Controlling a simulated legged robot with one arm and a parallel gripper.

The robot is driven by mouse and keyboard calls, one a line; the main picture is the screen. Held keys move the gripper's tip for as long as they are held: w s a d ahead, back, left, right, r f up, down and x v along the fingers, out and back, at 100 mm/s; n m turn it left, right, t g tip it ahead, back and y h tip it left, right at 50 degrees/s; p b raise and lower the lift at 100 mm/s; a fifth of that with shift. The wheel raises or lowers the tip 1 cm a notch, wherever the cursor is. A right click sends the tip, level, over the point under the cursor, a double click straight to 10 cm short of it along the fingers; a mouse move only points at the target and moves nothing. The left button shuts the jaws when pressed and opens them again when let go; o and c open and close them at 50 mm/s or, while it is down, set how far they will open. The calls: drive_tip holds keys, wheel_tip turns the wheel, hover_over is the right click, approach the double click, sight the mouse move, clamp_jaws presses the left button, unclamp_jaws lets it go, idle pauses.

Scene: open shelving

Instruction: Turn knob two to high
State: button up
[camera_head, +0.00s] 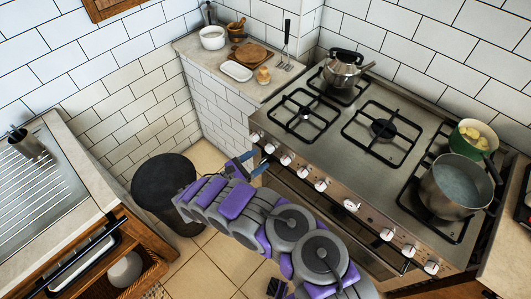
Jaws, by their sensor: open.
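The steel stove (345,160) stands at the right with a row of white knobs along its front edge. Near the left end of the row are a first knob (255,137), a second knob (269,148) and a third knob (285,159). No number labels are readable, so I cannot tell for certain which is knob two. My gripper (254,164) is open, with its blue fingers pointing towards the left end of the knob row, just below and in front of it. Contact with a knob cannot be made out. My arm hides part of the oven front.
A kettle (343,69) stands on the back left burner. A steel pot (455,187) and a green pot (477,140) stand at the right. A dark bin (165,188) is on the floor left of my arm. A sink counter (75,210) is at far left.

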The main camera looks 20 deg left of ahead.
sight(267, 151)
drive_tip(key=s+a+f+n+t+y, duration=0.1)
drive_tip(key=s+a+f+n+y, duration=0.2)
drive_tip(key=s+a+f, duration=0.4)
drive_tip(key=x, duration=0.6)
drive_tip(key=b+x, duration=0.1)
drive_tip(key=x, duration=0.4)
drive_tip(key=b+x, duration=0.1)
drive_tip(key=x, duration=0.5)
drive_tip(key=shift+w+d+r, duration=0.25)
drive_tip(key=shift+r, duration=0.05)
drive_tip(key=c, duration=1)
drive_tip(key=shift+m+b, duration=0.5)
drive_tip(key=shift+b, duration=0.2)
drive_tip(key=shift+c, duration=0.4)
drive_tip(key=shift+m, duration=0.3)
drive_tip(key=shift+a, duration=0.1)
drive_tip(key=o, duration=1.1)
